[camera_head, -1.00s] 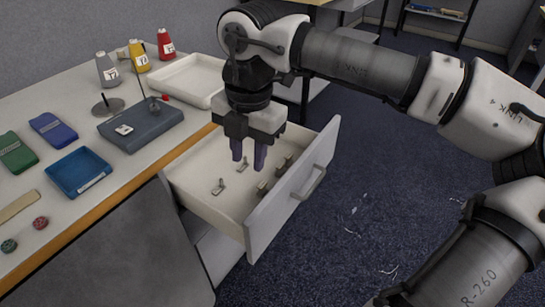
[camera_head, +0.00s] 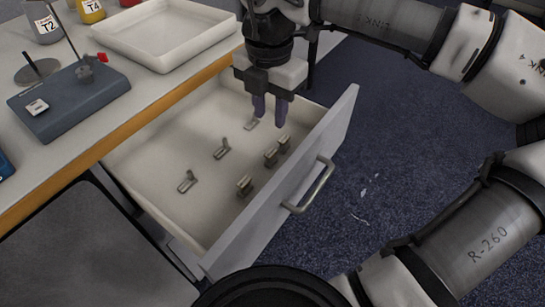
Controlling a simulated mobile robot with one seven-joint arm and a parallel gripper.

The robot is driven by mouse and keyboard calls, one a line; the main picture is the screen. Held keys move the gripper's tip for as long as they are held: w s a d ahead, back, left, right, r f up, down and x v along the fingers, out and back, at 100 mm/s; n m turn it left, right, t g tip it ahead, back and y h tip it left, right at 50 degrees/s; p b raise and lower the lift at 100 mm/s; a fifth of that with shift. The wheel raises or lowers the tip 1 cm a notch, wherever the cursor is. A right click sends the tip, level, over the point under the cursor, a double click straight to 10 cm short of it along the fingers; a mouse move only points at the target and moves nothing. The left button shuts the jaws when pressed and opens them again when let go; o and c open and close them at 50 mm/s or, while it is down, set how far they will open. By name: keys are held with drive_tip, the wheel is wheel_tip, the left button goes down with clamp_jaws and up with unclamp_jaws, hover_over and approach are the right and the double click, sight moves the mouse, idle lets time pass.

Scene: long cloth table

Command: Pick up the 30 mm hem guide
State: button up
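Several small metal guides lie in the open drawer (camera_head: 140,160). In the left row are a near piece (camera_head: 187,182), a middle piece (camera_head: 222,149) and a far piece (camera_head: 252,124). In the right row are a near piece (camera_head: 245,186), a middle piece (camera_head: 271,157) and a far piece (camera_head: 284,143). No size marks are readable, so I cannot tell which is the 30 mm hem guide. My gripper (camera_head: 269,111) points down over the far end of the drawer, its dark fingers apart with nothing seen between them. The fingertips appear near the far left piece; their height above it is unclear.
The drawer front (camera_head: 290,185) with its handle (camera_head: 312,187) stands on the right. On the table are a white tray (camera_head: 165,62), a blue-grey block (camera_head: 70,105) with a small metal piece on it, and bottles (camera_head: 43,22). The drawer's near left floor is bare.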

drive_tip(key=b, duration=0.1)
hover_over(271, 152)
drive_tip(key=f, duration=0.6)
drive_tip(key=shift+s+a+f, duration=0.1)
drive_tip(key=shift+s+f, duration=0.25)
drive_tip(key=shift+w+f+b, duration=0.15)
drive_tip(key=shift+f+b, duration=0.15)
drive_tip(key=shift+f, duration=1.05)
drive_tip(key=shift+w+f+b, duration=0.15)
drive_tip(key=shift+f+b, duration=0.1)
drive_tip(key=shift+f, duration=1.05)
drive_tip(key=shift+c, duration=0.4)
clamp_jaws()
